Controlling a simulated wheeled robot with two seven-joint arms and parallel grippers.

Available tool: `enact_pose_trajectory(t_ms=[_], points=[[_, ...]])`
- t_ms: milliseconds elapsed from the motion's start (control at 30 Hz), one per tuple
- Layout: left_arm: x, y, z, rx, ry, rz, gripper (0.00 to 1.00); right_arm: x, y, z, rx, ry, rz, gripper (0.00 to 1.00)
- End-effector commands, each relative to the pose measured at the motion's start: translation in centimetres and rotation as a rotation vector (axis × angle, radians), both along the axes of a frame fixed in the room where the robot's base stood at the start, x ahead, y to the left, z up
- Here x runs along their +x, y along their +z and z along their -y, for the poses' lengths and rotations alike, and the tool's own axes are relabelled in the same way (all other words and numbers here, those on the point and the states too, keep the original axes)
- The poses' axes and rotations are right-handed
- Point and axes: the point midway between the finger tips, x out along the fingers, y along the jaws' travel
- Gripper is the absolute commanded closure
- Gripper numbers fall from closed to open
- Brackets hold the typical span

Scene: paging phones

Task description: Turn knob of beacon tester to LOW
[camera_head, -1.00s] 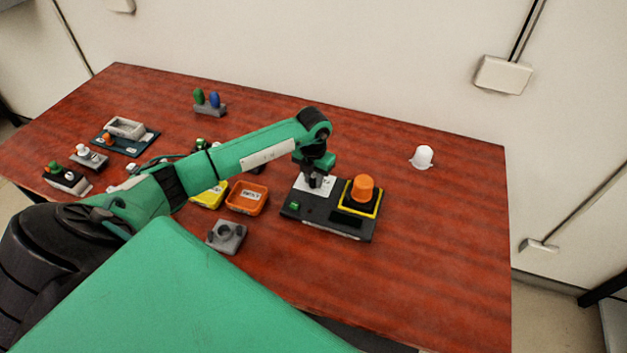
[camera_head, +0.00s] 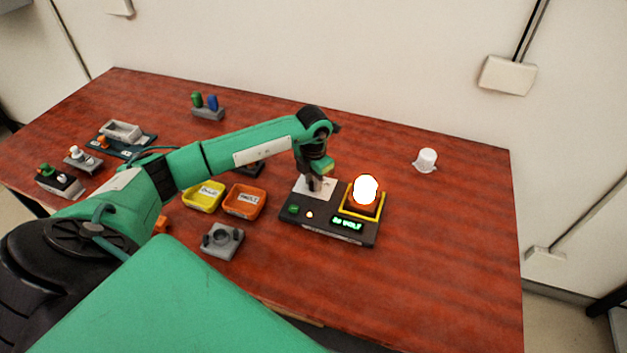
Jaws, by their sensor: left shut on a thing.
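The beacon tester (camera_head: 329,232) is a dark box with a white plate (camera_head: 305,189) on its back left, a green button (camera_head: 293,209) at the front left and a lit green display (camera_head: 347,223). A beacon (camera_head: 365,191) glows bright white in the tester's yellow-edged socket. My left gripper (camera_head: 316,184) points down over the white plate, shut on the knob, which the fingers hide. The knob's setting cannot be read. My right gripper is not in view.
Yellow (camera_head: 204,197) and orange (camera_head: 244,201) trays and a grey fixture (camera_head: 222,240) lie left of the tester. A white dome (camera_head: 426,160) stands at the back right. The table's right side is clear.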

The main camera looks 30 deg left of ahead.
Motion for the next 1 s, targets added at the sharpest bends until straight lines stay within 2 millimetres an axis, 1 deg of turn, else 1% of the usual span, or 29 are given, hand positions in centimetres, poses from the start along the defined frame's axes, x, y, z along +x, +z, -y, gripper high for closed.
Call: enact_pose_trajectory(t_ms=[100, 133, 200, 233, 533, 667, 767, 1000], points=[[0.1, 0.1, 0.0, 0.000, 0.001, 0.003, 0.99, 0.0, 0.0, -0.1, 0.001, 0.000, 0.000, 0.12], [0.1, 0.1, 0.0, 0.000, 0.002, 0.003, 0.72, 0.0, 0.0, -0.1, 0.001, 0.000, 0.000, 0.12], [0.1, 0.1, 0.0, 0.000, 0.002, 0.003, 0.58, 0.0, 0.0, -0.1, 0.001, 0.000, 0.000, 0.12], [0.1, 0.1, 0.0, 0.000, 0.002, 0.002, 0.54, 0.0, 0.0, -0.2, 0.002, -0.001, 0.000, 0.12], [0.0, 0.2, 0.0, 0.000, 0.001, 0.002, 0.54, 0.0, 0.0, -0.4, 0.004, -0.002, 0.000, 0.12], [0.1, 1.2, 0.0, 0.001, 0.001, 0.003, 0.54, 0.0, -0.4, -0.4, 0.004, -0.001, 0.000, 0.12], [0.1, 2.9, -0.1, 0.001, 0.001, 0.006, 0.54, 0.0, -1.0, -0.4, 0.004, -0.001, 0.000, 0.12], [0.1, 8.5, -0.1, 0.002, 0.001, 0.008, 0.54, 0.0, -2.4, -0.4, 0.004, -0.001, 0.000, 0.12]])
